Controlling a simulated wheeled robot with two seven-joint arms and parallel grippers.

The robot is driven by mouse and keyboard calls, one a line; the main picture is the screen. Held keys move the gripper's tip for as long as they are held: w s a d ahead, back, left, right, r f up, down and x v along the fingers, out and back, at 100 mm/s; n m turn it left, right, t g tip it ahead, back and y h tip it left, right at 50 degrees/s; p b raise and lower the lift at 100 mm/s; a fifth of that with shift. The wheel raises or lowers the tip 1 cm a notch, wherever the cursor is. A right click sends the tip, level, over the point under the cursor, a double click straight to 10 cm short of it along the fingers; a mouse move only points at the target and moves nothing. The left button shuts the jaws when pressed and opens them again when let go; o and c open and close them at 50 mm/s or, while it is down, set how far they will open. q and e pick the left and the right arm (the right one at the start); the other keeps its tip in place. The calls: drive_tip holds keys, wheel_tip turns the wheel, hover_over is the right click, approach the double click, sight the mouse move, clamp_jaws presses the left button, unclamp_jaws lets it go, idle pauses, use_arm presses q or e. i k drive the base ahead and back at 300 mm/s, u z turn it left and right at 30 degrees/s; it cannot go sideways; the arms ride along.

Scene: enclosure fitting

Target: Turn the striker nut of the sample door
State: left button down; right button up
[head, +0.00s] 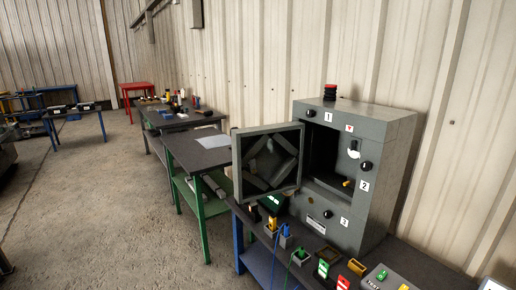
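A grey metal enclosure (385,136) stands on the workbench at the right. Its square door (266,162) is swung open to the left and shows its inner side with a diamond-shaped frame. The dark opening of the enclosure is visible. A small yellow part (347,183) sits at the lower right of the opening, and a white part (354,153) sits higher on the right side. I cannot tell which part is the striker nut. Black knobs sit near labels 1 (328,117), 2 (364,186) and 3 (344,222). Neither of my grippers is in view.
A red-and-black button (330,92) stands on top of the enclosure. Yellow and blue-handled tools, small trays and a grey box with a green switch (382,275) crowd the bench front. A green-legged table (206,154) stands left of the door.

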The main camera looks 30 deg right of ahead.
sight(354, 144)
drive_tip(key=i, duration=3.9)
drive_tip(key=z, duration=3.85)
